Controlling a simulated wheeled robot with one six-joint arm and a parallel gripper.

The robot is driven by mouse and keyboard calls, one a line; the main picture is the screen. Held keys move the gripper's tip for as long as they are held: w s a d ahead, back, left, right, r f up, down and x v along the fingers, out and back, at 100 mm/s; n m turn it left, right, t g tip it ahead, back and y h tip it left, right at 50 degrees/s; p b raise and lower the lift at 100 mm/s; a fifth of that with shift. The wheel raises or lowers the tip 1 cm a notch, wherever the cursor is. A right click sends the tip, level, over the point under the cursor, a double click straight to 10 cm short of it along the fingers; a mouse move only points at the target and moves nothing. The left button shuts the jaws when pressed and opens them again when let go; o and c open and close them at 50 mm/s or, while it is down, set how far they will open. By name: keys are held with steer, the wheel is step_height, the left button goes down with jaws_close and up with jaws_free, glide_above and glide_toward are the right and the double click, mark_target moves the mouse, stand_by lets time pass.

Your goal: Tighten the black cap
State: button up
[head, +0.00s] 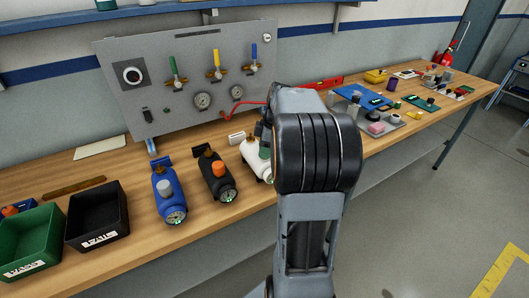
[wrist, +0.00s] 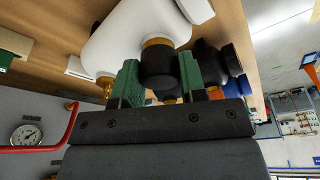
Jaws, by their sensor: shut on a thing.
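The black cap (wrist: 158,68) sits on a brass neck (wrist: 157,42) of a white canister (wrist: 115,38) in the wrist view. My gripper (wrist: 158,74) has its green fingers on either side of the cap and is shut on it. The black cap cannot be made out in that view. The wrist view does not show clearly how far the cap is screwed down.
Green (head: 26,240) and black (head: 97,213) bins are further left. A gauge panel (head: 150,98) stands behind. A grey tray (head: 378,128) with parts lies to the right.

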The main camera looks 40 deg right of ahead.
steer(key=m, duration=0.3)
steer(key=shift+m+t+h+b, duration=0.3)
steer(key=shift+m, duration=0.1)
steer(key=shift+m, duration=0.3)
steer(key=shift+o, duration=0.3)
steer(key=m+h, duration=0.1)
steer(key=m, duration=0.2)
steer(key=shift+m, duration=0.3)
steer(key=o, duration=0.8)
steer(key=shift+o, duration=0.2)
